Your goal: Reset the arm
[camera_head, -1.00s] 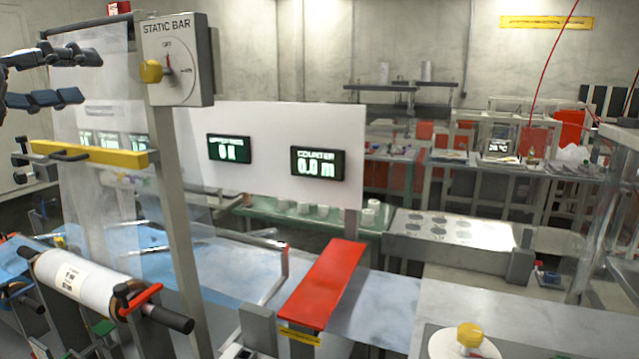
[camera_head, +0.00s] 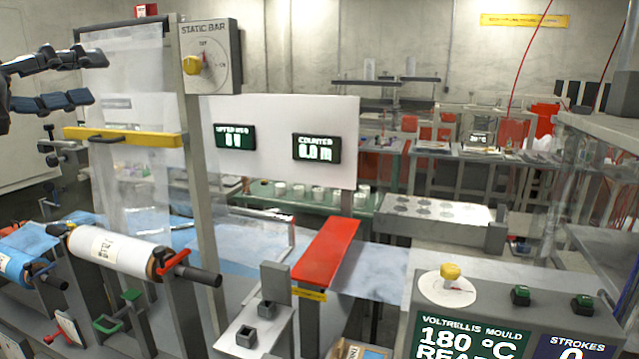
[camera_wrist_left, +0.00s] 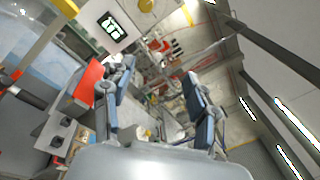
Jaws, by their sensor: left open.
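My left gripper (camera_head: 88,76) is at the upper left of the head view, open and empty. Its two dark blue-grey fingers are apart, one above the other, left of the static bar box (camera_head: 222,75) and above the yellow bar (camera_head: 130,138). The box has a dial and a yellow knob (camera_head: 192,66). In the wrist view the gripper (camera_wrist_left: 160,68) shows its fingers spread with nothing between them. My right gripper is not in view.
A film roll (camera_head: 118,252) lies at lower left. A white board carries a voltage display (camera_head: 235,136) and a counter (camera_head: 317,148). The mould panel (camera_head: 470,335) is at lower right.

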